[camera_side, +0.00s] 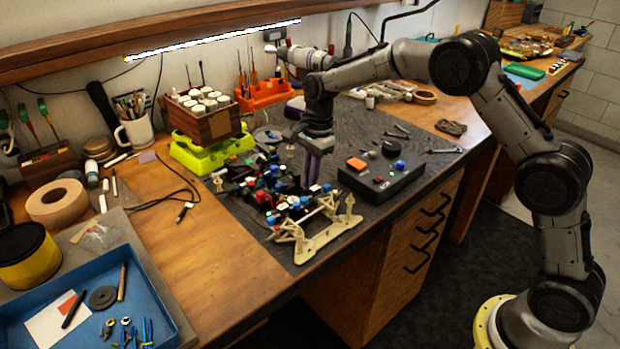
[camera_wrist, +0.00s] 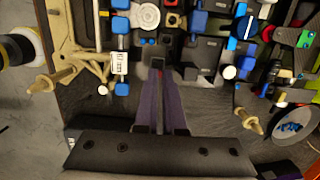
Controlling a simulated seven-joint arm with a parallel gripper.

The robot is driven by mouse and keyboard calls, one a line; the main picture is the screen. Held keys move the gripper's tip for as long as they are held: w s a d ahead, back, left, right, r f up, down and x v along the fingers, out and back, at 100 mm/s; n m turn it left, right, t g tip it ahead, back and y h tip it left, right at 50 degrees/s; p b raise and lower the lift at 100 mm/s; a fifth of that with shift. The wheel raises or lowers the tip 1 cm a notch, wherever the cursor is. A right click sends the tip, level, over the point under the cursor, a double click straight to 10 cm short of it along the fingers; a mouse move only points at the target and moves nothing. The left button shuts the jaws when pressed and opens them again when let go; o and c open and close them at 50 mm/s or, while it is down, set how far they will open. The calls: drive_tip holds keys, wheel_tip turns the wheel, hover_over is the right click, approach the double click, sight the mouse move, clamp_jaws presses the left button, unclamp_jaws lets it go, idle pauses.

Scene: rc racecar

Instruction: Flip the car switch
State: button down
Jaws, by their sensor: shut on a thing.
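The RC car (camera_side: 290,208) is an open chassis on the dark mat, with cream end frames and red, blue, white and black parts. The wrist view shows its dark deck (camera_wrist: 208,55) crowded with parts. My gripper (camera_side: 309,188) points straight down into the car. Its long purple-grey fingers (camera_wrist: 170,72) are close together and shut on a small dark part (camera_wrist: 158,63) with a red spot, apparently the car switch. The fingertips cover most of that part, and its position cannot be read.
A black control box (camera_side: 385,178) with an orange block and knobs stands right of the car. A yellow-green stand (camera_side: 205,155) and a wooden box of white jars (camera_side: 203,113) are behind. A blue tray (camera_side: 150,290) lies front left. Bare wood (camera_side: 225,265) is clear between.

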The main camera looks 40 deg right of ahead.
drive_tip(key=shift+s+d+f, duration=0.1)
drive_tip(key=shift+s+f, duration=0.05)
drive_tip(key=shift+f, duration=0.3)
drive_tip(key=shift+s+d+f, duration=0.1)
drive_tip(key=shift+s+f, duration=0.05)
drive_tip(key=shift+f, duration=0.25)
drive_tip(key=shift+a+r, duration=0.1)
drive_tip(key=shift+a, duration=0.85)
wheel_tip(320, 180, up, 15)
drive_tip(key=d, duration=0.2)
drive_tip(key=shift+w+r, duration=0.2)
drive_tip(key=shift+w, duration=0.15)
